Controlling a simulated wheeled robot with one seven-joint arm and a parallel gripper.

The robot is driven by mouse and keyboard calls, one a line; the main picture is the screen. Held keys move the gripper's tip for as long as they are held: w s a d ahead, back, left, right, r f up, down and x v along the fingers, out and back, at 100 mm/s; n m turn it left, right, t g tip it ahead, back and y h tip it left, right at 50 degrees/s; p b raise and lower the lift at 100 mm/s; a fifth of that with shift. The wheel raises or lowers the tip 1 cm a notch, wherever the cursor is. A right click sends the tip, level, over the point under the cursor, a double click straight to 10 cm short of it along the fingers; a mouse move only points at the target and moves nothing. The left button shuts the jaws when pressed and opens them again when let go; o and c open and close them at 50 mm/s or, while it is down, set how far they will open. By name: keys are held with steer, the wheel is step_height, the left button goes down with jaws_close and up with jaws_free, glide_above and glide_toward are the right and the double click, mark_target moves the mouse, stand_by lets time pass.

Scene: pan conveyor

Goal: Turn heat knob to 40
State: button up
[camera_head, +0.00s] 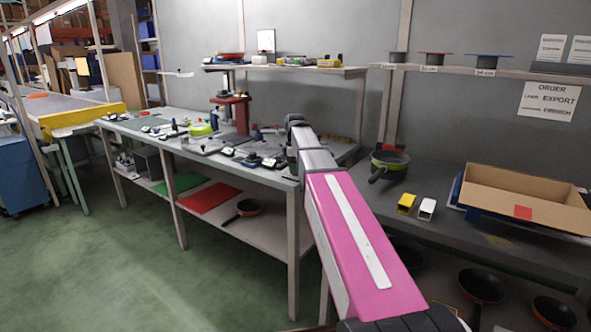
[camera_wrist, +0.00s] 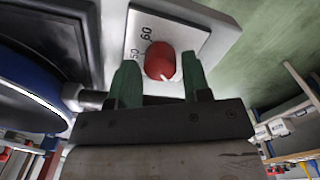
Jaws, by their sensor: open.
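The red heat knob (camera_wrist: 158,56) shows in the wrist view on a white dial plate (camera_wrist: 186,38). The numbers 60 and 50 can be read on the plate at the knob's left. A small white mark shows at the knob's lower right edge. My gripper (camera_wrist: 160,66) is open, with one green finger on each side of the knob. I cannot tell whether either finger touches it. The rest of the dial is hidden by the gripper. In the head view my pink and grey arm reaches over the bench, and the knob cannot be made out.
The workbench (camera_head: 225,155) holds many small tools and a red press (camera_head: 236,115). A green pan (camera_head: 389,162) and a cardboard box (camera_head: 525,195) stand on the right bench.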

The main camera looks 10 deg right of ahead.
steer(key=shift+f, duration=0.3)
steer(key=c, duration=0.7)
steer(key=shift+o, duration=0.2)
steer(key=shift+m, duration=0.3)
steer(key=m, duration=0.2)
steer(key=shift+m, duration=2.4)
